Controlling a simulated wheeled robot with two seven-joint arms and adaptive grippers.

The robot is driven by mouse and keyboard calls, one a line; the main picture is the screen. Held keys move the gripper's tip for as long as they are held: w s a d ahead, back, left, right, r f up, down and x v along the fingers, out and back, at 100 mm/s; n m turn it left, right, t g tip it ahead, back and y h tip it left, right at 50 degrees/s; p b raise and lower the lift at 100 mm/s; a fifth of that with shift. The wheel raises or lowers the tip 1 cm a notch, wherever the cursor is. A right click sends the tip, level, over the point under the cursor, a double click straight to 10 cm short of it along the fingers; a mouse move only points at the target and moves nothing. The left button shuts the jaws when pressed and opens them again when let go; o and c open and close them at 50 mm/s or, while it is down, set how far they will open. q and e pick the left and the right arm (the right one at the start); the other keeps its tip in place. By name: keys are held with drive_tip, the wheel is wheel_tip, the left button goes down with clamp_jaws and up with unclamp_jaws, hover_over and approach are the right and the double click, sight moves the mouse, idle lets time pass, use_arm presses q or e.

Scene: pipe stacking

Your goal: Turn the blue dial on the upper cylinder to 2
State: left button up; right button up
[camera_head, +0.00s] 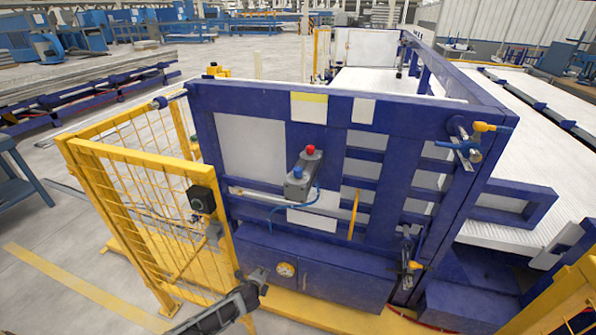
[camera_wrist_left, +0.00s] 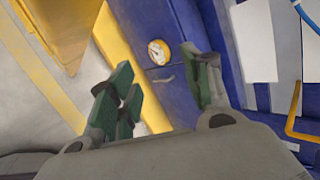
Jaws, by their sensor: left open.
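The upper cylinder (camera_head: 468,149) is a small metal fitting with a yellow handle, at the upper right of the blue frame's front panel. A blue hose curves beside it. A blue part shows on it, but it is too small to tell whether this is the dial or what it reads. A similar lower fitting (camera_head: 409,262) with a yellow part sits below it. My left gripper (camera_head: 259,281) is low at the front, well left of and below the upper cylinder. In the left wrist view its green-padded fingers (camera_wrist_left: 162,82) are apart and empty. My right gripper is not in view.
A grey control box (camera_head: 299,178) with a red and a blue button stands out from the panel. A round gauge (camera_head: 286,269) is on the lower blue cabinet, close to my left gripper. A yellow mesh fence (camera_head: 140,190) bounds the left side.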

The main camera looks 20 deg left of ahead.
use_arm(q)
drive_tip(key=w+d+r+m+t, duration=0.2)
drive_tip(key=w+r+m, duration=0.3)
drive_tip(key=r, duration=0.6)
drive_tip(key=m+t+h+b, duration=0.1)
drive_tip(key=m+t, duration=0.6)
drive_tip(key=m, duration=0.4)
approach(297, 172)
drive_tip(key=s, duration=0.2)
drive_tip(key=shift+s, duration=0.15)
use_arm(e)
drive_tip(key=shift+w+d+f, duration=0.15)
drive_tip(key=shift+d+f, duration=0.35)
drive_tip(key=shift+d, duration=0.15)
use_arm(q)
drive_tip(key=shift+w+a+f+p, duration=0.1)
drive_tip(key=shift+w+p, duration=0.25)
drive_tip(key=shift+w, duration=1.95)
drive_tip(key=shift+w+a+r+p, duration=0.1)
drive_tip(key=shift+w+p, duration=0.25)
drive_tip(key=shift+w, duration=1.95)
drive_tip(key=shift+w+a+f+p, duration=0.15)
drive_tip(key=shift+w+p, duration=0.2)
drive_tip(key=shift+w, duration=1.95)
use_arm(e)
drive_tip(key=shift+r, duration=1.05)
use_arm(q)
drive_tip(key=shift+c, duration=0.2)
drive_tip(key=c, duration=1)
